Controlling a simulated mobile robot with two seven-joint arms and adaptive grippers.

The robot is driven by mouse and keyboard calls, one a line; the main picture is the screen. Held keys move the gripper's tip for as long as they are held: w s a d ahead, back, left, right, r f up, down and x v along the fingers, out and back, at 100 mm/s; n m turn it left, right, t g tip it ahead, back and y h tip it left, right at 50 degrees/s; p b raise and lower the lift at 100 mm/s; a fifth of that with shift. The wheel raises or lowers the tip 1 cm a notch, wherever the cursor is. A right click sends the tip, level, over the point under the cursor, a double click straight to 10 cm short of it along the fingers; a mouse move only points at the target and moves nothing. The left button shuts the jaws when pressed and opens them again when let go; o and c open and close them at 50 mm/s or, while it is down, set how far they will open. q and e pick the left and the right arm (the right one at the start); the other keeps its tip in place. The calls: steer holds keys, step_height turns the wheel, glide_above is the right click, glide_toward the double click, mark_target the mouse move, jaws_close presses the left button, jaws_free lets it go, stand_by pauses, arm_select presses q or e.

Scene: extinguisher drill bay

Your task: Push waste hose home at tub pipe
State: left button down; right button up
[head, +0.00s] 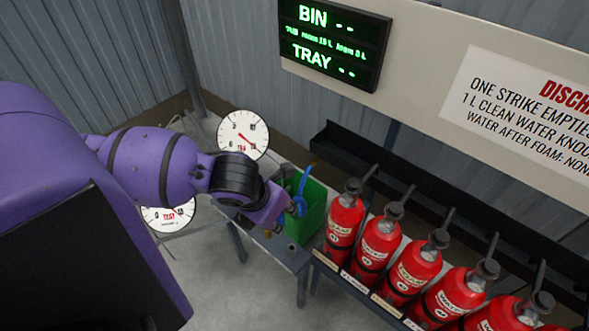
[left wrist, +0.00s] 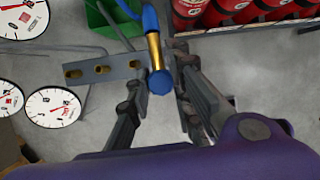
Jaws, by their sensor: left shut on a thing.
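A blue hose (head: 301,188) loops down past the green tub to my left gripper (head: 288,217) in the head view. In the left wrist view the hose (left wrist: 150,16) runs into a brass length (left wrist: 154,52) with a round blue end (left wrist: 161,82). My left gripper (left wrist: 162,90) has its fingers on either side of this blue end and is shut on the hose. I cannot tell whether the hose sits on a pipe. My right gripper is not in view.
The green tub (head: 313,214) stands on a grey bench behind my left gripper. Several red extinguishers (head: 376,247) stand in a row to its right. A white dial (head: 243,135) stands behind my left wrist. Grey floor (head: 225,285) is open below.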

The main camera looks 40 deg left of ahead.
arm_select(q)
steer(key=w+a+f+n+b, duration=0.1)
steer(key=w+a+f+b, duration=0.3)
steer(key=a+f+b, duration=0.4)
step_height(320, 180, down, 4)
steer(key=shift+a+f+y+b, duration=0.25)
steer(key=shift+a+y+b, duration=0.1)
steer(key=shift+b, duration=0.9)
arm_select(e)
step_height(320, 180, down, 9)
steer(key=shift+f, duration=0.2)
arm_select(q)
steer(key=shift+f, duration=0.1)
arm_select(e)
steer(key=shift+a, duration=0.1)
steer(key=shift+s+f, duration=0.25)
